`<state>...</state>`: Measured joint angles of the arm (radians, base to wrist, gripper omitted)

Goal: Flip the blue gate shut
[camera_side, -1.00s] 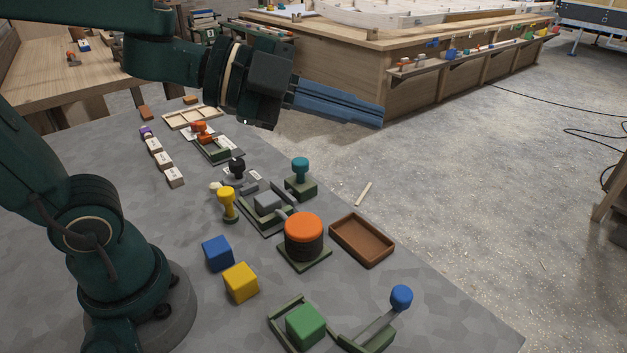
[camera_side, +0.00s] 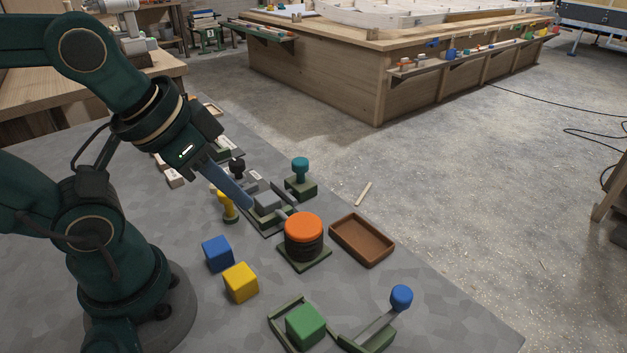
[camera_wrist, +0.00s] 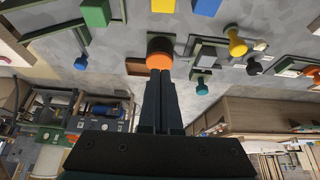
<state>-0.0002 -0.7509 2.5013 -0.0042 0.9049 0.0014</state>
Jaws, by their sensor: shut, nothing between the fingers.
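The blue gate is a grey bar with a blue knob (camera_side: 401,297), rising at a slant from a low green base (camera_side: 368,341) at the lower right of the side view. Its blue knob also shows at the left of the wrist view (camera_wrist: 80,63). A green block (camera_side: 305,325) sits in a green-railed frame (camera_side: 283,312) beside it. My gripper (camera_side: 246,204) is shut and empty, angled downward by the grey block fixture, well away from the gate. In the wrist view, the fingertips (camera_wrist: 160,74) overlap the orange-topped button.
The orange-topped button (camera_side: 303,228) stands between my gripper and the gate. A brown tray (camera_side: 362,240) is to its right. A blue cube (camera_side: 218,253), a yellow cube (camera_side: 241,282) and a yellow knob (camera_side: 227,204) stand nearby. Bare table lies left of the green frame.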

